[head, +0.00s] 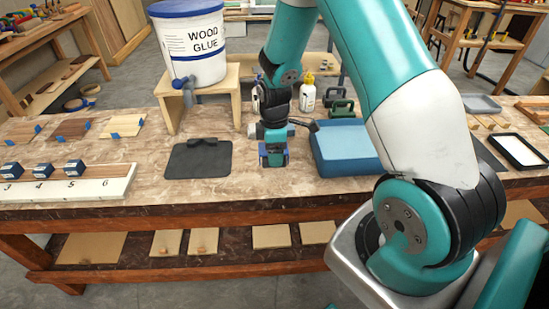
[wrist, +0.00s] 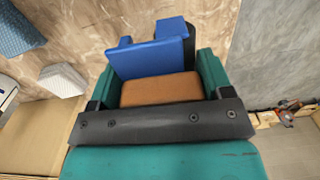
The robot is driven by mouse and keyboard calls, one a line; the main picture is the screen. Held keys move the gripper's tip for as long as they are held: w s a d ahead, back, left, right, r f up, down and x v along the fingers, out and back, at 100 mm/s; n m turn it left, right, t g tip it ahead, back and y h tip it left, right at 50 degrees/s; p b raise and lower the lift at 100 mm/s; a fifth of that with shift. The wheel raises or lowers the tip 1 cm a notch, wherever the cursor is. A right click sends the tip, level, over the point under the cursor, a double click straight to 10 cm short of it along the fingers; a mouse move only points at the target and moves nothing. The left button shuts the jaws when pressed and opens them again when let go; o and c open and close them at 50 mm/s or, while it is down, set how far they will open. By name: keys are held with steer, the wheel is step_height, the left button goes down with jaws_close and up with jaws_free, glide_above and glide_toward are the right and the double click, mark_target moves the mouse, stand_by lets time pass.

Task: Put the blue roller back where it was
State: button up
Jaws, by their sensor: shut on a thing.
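My gripper (head: 273,158) is low over the middle of the bench, between a dark mat and a blue tray. In the wrist view its teal fingers (wrist: 158,82) are shut on a blue piece (wrist: 150,58) with an orange-brown face (wrist: 160,90). I take this piece as the blue roller, though its shape does not clearly show one. Its far end has two blue tabs. In the head view it is mostly hidden by the fingers. I cannot tell whether it touches the bench.
The dark mat (head: 190,165) with a black object (head: 203,142) lies left of my gripper. The blue tray (head: 340,158) is close on the right. A glue bucket (head: 190,50) stands on a wooden stand (head: 168,108). A numbered board (head: 105,190) holds dark blue blocks. Bare bench lies in front.

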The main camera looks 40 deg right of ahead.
step_height(320, 180, down, 4)
steer(key=shift+r, duration=0.15)
